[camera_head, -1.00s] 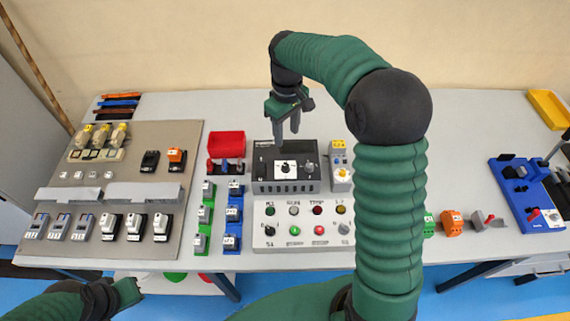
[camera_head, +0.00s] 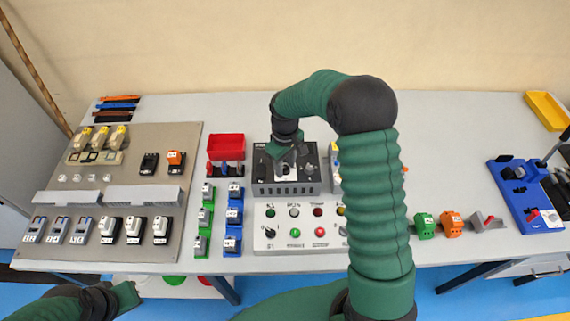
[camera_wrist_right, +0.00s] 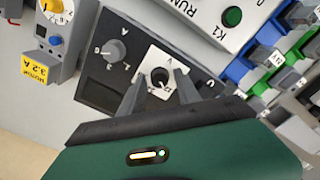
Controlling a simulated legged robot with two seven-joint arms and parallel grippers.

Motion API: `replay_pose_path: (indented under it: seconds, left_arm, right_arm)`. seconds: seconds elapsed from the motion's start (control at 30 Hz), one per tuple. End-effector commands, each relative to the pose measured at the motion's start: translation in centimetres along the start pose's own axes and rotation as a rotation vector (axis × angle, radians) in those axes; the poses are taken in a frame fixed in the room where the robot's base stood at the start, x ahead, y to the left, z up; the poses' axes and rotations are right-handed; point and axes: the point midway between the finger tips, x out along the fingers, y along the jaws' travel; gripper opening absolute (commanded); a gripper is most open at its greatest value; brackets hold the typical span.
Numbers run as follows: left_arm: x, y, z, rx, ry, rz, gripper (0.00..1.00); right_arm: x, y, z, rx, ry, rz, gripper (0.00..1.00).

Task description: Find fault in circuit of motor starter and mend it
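A black tester box (camera_head: 306,187) with dials stands at the table's middle, behind a light grey control panel (camera_head: 270,238) with coloured buttons and lamps. My right gripper (camera_head: 289,166) is low over the tester. In the right wrist view, its two fingers (camera_wrist_right: 157,97) are apart, on either side of a dark round knob (camera_wrist_right: 159,76) on a white square plate; contact cannot be told. A grey knob (camera_wrist_right: 115,50) sits beside it. The mounting board (camera_head: 150,190) with breakers and contactors lies at the left. My left gripper (camera_head: 127,297) is at the lower left, away from the table objects.
A red bin (camera_head: 226,147) and green and blue terminal modules stand left of the tester. Green and orange blocks, a blue bender (camera_head: 530,200) and a yellow tray (camera_head: 547,110) are at the right.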

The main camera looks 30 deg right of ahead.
Motion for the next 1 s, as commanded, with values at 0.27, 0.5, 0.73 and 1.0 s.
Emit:
replay_pose_path:
  seconds: [0.27, 0.5, 0.73, 1.0]
  left_arm:
    - [0.0, 0.0, 0.0, 0.000, 0.000, 0.000, 0.00]
    - [0.0, 0.0, 0.0, 0.000, 0.000, 0.000, 0.00]
    - [-0.3, 0.0, -0.1, 0.000, 0.000, 0.000, 0.00]
    - [-1.1, 0.0, -0.3, 0.000, 0.000, 0.000, 0.00]
  right_arm:
    - [0.0, 0.0, 0.0, 0.000, 0.000, -0.001, 0.01]
    - [0.0, 0.0, 0.0, 0.002, -0.001, -0.001, 0.00]
    - [-0.1, 0.1, 0.0, 0.045, -0.001, 0.000, 0.00]
    - [-0.2, 0.1, 0.0, 0.207, -0.002, 0.000, 0.00]
